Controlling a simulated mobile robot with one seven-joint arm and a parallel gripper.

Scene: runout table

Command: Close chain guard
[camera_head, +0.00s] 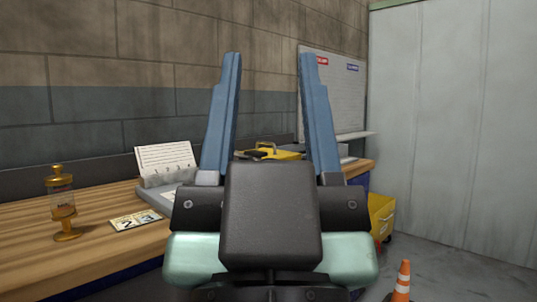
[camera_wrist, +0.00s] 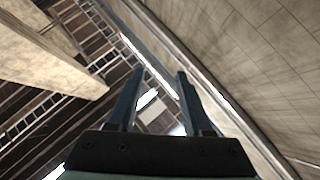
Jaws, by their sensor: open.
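My gripper (camera_head: 268,58) is raised in front of the head camera, its two blue fingers pointing up and spread apart with nothing between them. In the wrist view my gripper (camera_wrist: 160,71) is also open and empty, facing the ceiling and upper wall. A yellow piece with a handle (camera_head: 286,154) shows between the fingers, farther back on the table. I cannot tell whether it is the chain guard or whether it is open. My gripper is apart from it, and the gripper body hides its lower part.
A wooden table (camera_head: 30,235) runs along the block wall. A yellow bin (camera_head: 382,215) and an orange cone (camera_head: 402,280) stand right, before a grey panel (camera_head: 440,120).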

